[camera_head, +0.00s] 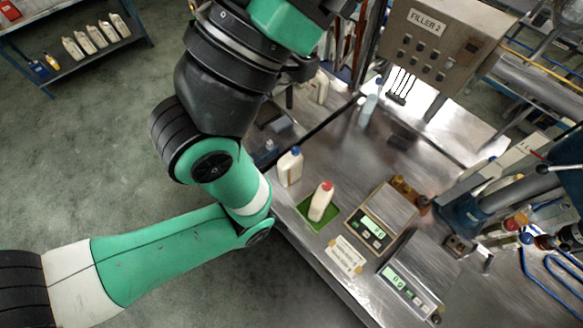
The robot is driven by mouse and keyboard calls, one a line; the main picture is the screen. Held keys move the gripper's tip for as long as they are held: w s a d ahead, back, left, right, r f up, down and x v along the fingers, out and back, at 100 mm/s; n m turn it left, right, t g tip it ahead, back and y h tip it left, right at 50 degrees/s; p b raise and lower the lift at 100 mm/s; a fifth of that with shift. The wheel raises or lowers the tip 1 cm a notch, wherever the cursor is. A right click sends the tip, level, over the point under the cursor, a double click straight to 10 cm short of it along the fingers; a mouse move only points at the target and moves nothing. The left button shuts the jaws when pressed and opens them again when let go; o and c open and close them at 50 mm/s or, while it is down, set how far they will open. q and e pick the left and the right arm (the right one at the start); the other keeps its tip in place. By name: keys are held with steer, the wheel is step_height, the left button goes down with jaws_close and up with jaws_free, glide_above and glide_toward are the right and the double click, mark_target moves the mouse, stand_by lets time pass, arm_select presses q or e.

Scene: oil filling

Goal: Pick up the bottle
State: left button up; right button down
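A white bottle with a red cap (321,203) stands on a green mat (306,209) near the front edge of the steel table. A white bottle with a blue cap (289,169) stands behind it to the left, beside my arm. Another pale bottle (320,88) stands farther back, and a bluish clear bottle (369,108) stands to its right. My green and black arm comes in from the left and bends up past the table's left edge. It hides part of the table's back left. Neither gripper can be made out.
Two scales (374,229) with lit displays stand right of the mat; the second (397,280) is nearer the front. A control box marked FILLER 2 (440,45) stands at the back. Hoses and blue fittings crowd the right. A shelf (85,62) with several bottles stands far left.

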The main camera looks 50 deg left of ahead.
jaws_free()
stand_by(0.5)
